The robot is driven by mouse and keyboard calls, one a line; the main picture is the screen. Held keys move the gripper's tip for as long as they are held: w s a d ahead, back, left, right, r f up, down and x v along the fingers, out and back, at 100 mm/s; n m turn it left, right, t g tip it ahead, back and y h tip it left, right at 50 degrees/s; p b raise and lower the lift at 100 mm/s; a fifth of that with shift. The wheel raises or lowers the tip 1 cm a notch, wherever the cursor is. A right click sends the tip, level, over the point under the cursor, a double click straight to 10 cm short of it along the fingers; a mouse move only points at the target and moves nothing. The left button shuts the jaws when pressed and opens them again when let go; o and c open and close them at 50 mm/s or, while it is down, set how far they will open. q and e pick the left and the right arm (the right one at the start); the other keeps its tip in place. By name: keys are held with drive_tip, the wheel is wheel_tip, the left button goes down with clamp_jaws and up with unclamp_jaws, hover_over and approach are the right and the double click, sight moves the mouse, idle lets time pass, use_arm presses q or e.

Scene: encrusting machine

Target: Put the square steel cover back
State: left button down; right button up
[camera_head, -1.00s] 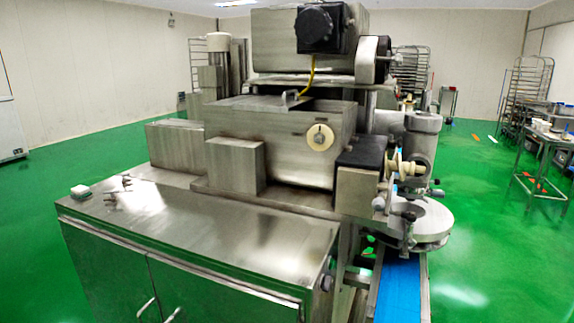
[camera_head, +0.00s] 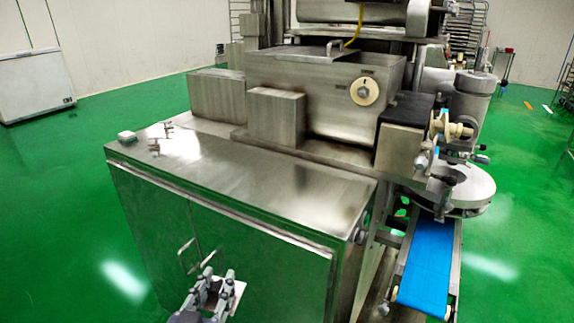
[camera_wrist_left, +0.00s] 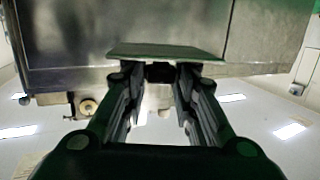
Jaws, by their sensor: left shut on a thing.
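My left gripper (camera_head: 217,276) is low in front of the cabinet doors in the head view. It is shut on a thin flat steel plate, the square steel cover (camera_head: 237,291), which is partly hidden by the fingers. In the left wrist view the cover (camera_wrist_left: 165,52) shows as a dark, narrow slab at the fingertips (camera_wrist_left: 155,72), seen nearly edge-on. The encrusting machine's steel hopper box (camera_head: 325,105) stands behind the cabinet, with a handled plate (camera_head: 300,54) on its top. My right gripper is not in view.
The steel cabinet top (camera_head: 250,175) is mostly bare, with a small white block (camera_head: 127,137) and small metal fittings (camera_head: 160,138) at its left. A blue conveyor belt (camera_head: 428,265) runs at the right. Green floor (camera_head: 60,200) is open at the left.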

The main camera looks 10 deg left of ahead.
use_arm(q)
drive_tip(key=d+r+m+g+h, duration=0.2)
drive_tip(key=d+m+g+h, duration=0.6)
drive_tip(key=d+m+h, duration=0.4)
drive_tip(key=shift+d+m+g+h, duration=0.35)
drive_tip(key=shift+d+h, duration=0.95)
drive_tip(key=shift+d, duration=1.15)
